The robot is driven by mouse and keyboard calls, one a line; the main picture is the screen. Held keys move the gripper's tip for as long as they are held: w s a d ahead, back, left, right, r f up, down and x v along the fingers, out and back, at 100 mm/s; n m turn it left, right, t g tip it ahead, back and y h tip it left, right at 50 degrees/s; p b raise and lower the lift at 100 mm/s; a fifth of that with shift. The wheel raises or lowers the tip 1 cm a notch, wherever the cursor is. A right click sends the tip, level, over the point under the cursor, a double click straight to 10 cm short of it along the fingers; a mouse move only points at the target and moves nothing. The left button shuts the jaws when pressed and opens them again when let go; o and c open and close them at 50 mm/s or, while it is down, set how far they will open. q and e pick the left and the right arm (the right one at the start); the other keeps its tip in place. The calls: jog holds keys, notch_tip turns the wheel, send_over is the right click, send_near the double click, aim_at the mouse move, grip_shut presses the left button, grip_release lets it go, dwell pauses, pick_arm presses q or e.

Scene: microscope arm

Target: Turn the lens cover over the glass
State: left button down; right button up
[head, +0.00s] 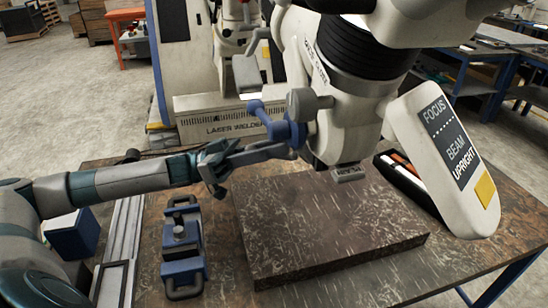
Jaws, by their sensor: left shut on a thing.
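The white machine head (335,115) with a black ribbed collar hangs over the table. A small grey plate (348,174), which may be the lens cover, sits at its lower end just above the dark block. I cannot make out any glass. A blue lever (267,119) with a round knob sticks out from the head's left side. My left gripper (289,151) reaches in from the left, its fingers shut at the lower end of the blue lever by the head. The fingers partly hide the contact. My right gripper is not in view.
A dark speckled block (325,225) fills the middle of the table. A blue clamp-like fixture (181,240) lies left of it. A black tray (405,180) with pens is behind right. A white panel marked FOCUS BEAM UPRIGHT (442,160) overhangs the right side.

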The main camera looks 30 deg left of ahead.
pick_arm(q)
jog(key=m+g, duration=0.1)
jog(key=g+h, duration=0.1)
jog(key=g, duration=0.1)
jog(key=shift+w+m+b, duration=0.35)
jog(key=shift+w+m, duration=0.05)
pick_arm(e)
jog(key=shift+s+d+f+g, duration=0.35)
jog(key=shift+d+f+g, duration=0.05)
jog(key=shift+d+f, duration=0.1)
pick_arm(q)
jog(key=shift+m+g, duration=0.3)
jog(key=shift+g, duration=0.4)
jog(key=c, duration=1.7)
grip_release()
jog(key=shift+w, duration=0.1)
jog(key=shift+c, duration=0.2)
jog(key=shift+a, duration=0.15)
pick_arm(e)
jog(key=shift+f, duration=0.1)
